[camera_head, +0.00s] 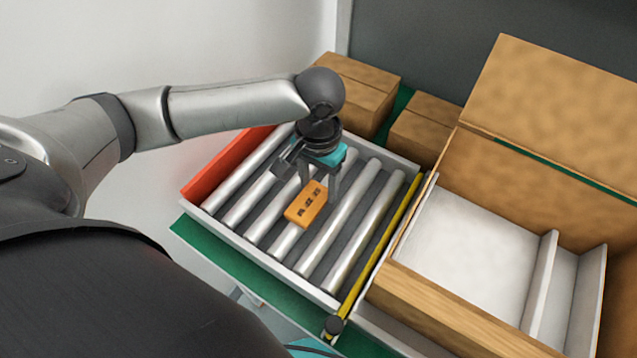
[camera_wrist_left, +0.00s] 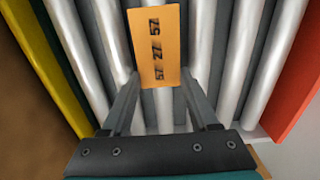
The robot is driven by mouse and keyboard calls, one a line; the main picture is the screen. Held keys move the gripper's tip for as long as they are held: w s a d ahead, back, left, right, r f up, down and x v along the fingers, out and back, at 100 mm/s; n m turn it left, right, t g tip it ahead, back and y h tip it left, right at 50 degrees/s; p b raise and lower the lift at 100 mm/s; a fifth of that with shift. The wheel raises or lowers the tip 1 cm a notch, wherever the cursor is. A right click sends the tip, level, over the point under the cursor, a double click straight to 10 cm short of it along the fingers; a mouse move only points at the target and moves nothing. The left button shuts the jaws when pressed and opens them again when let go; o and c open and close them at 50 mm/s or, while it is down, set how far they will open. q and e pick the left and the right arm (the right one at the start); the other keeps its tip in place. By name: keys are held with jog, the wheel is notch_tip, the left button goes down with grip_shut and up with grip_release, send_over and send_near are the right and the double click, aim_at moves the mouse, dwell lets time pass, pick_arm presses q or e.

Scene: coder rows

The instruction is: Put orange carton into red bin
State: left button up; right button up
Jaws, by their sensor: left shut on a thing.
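The orange carton (camera_head: 306,205), a small box with dark printed marks, is over the grey rollers in the head view. My left gripper (camera_head: 319,190) comes down from above and is shut on one end of it. In the left wrist view the carton (camera_wrist_left: 157,45) shows between the fingertips of my left gripper (camera_wrist_left: 160,80). I cannot tell whether the carton touches the rollers or hangs just above them. A red wall (camera_head: 226,163) stands along the left side of the rollers and also shows in the left wrist view (camera_wrist_left: 302,95); whether it belongs to the red bin is unclear.
The roller conveyor (camera_head: 340,235) has a yellow strip (camera_head: 385,245) on its right side. A large open cardboard box (camera_head: 450,310) with white dividers stands at the right. Brown cartons (camera_head: 360,85) stand behind the rollers. The rollers around the carton are clear.

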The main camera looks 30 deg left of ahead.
pick_arm(q)
jog(key=shift+f, duration=0.1)
jog(key=o, duration=1.4)
jog(key=shift+o, duration=0.2)
